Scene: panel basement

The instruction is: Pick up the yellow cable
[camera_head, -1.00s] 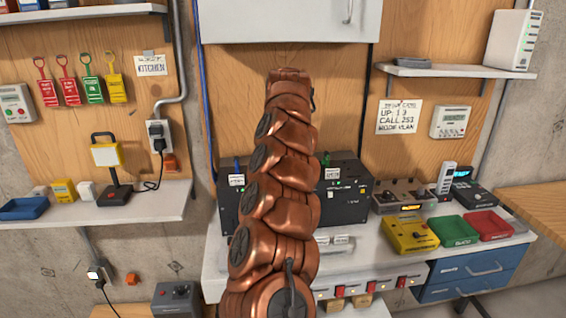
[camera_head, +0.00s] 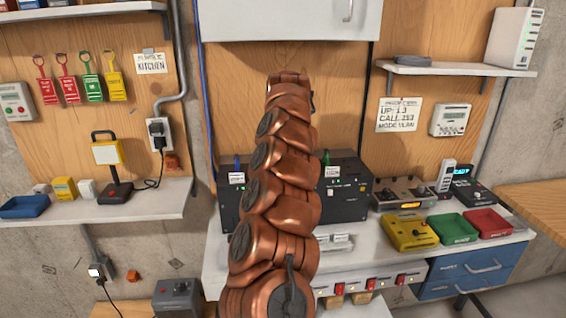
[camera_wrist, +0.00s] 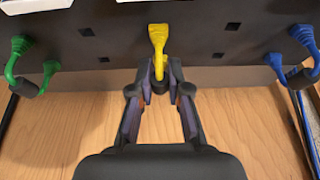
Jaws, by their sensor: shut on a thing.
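The yellow cable (camera_wrist: 158,38) shows in the wrist view at the top centre, hanging down across the face of a dark panel. My gripper (camera_wrist: 160,80) is below it, with both fingertips closed around the lower end of the cable. The cable's upper end meets the panel; whether it is plugged in there cannot be told. In the head view my copper arm hides the gripper and the yellow cable.
A green cable (camera_wrist: 18,55) is at the left of the panel and a blue cable (camera_wrist: 303,40) at the right. Two black boxes (camera_head: 345,195) stand on the white bench behind my arm. A yellow device (camera_head: 409,232) and green tray (camera_head: 453,228) stand right.

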